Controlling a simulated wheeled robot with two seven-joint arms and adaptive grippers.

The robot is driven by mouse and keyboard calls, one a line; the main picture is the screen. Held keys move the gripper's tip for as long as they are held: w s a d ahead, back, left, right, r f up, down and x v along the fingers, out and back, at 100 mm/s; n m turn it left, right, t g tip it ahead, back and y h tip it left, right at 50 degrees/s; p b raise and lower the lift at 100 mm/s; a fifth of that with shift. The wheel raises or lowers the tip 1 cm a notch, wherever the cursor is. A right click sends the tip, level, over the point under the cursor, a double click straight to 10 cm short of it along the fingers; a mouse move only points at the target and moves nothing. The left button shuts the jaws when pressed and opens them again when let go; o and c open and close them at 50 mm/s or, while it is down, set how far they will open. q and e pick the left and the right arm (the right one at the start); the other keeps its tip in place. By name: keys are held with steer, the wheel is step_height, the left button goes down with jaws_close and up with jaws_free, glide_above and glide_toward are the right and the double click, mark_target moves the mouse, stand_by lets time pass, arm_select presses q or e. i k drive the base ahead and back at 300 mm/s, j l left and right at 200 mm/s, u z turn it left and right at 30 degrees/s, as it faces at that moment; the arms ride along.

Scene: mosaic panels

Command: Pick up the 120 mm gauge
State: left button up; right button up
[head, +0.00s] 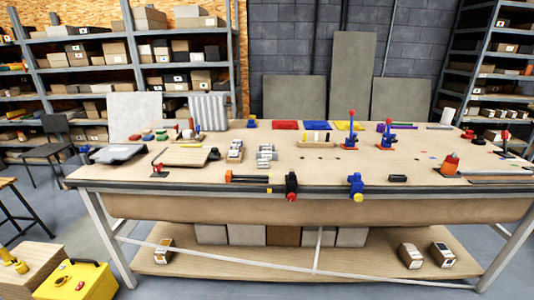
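A long wooden workbench (330,172) fills the middle of the head view, with many small tools and parts on it. No marking that reads 120 mm can be made out, so I cannot tell which item is the 120 mm gauge. Thin purple and green strips (404,127) lie near the back right of the bench. Grey blocks (266,153) sit in a small group near the middle. A black cylinder (398,178) lies near the front edge. Neither of my grippers is in view.
Red-and-blue upright clamps (350,138) stand on the bench. A red clamp (291,186) and blue clamp (356,186) sit at its front edge. Shelves (140,65) stand behind at left. The middle front bench top is mostly clear.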

mark_target(271, 156)
steer(key=i+l, duration=0.15)
steer(key=l, duration=0.2)
steer(key=i+l, duration=0.15)
steer(key=l, duration=0.15)
steer(key=i+l, duration=0.15)
steer(key=l, duration=0.2)
steer(key=i+l+u, duration=0.1)
steer(key=l, duration=0.25)
